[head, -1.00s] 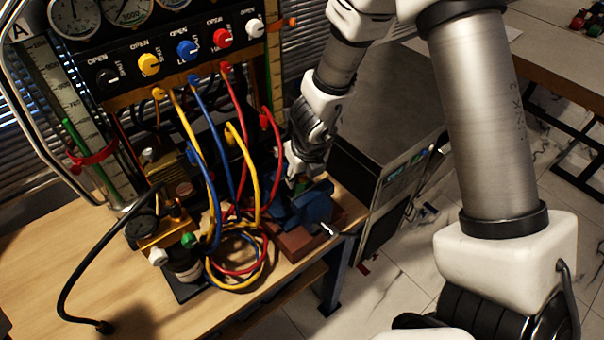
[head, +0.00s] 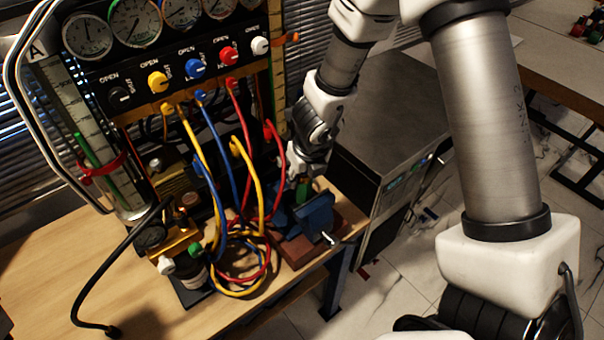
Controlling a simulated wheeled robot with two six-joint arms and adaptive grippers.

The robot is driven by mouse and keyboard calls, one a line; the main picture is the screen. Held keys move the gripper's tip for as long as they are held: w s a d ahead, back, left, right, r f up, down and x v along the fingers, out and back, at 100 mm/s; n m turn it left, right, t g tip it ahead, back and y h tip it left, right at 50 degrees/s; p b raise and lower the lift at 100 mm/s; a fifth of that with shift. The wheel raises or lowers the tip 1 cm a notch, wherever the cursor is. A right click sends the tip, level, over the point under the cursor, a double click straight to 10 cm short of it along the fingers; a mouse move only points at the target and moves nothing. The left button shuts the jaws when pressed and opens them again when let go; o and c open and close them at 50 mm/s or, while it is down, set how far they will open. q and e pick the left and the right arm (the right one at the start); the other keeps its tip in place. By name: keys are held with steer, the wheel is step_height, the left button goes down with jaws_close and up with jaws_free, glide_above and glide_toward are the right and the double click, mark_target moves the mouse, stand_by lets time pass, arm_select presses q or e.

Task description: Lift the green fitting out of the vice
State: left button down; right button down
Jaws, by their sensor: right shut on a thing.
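The green fitting (head: 303,190) shows as a small upright green piece just above the jaws of the blue vice (head: 318,214). My right gripper (head: 302,176) is above the vice, pointing down, and is shut on the top of the fitting. I cannot tell whether the fitting's lower end is clear of the jaws, as the vice hides it. The vice stands on a reddish-brown block near the right end of the wooden bench. My left gripper is not in view.
Yellow, blue and red hoses (head: 238,190) hang from the gauge panel (head: 190,70) close left of my right gripper. A brass valve assembly (head: 180,240) stands further left. A grey-topped cabinet (head: 390,110) is behind and right of the vice. The bench's front left (head: 50,270) is mostly clear.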

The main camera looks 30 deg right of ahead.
steer(key=shift+r+p, duration=2.35)
steer(key=shift+r, duration=0.2)
steer(key=shift+f, duration=0.1)
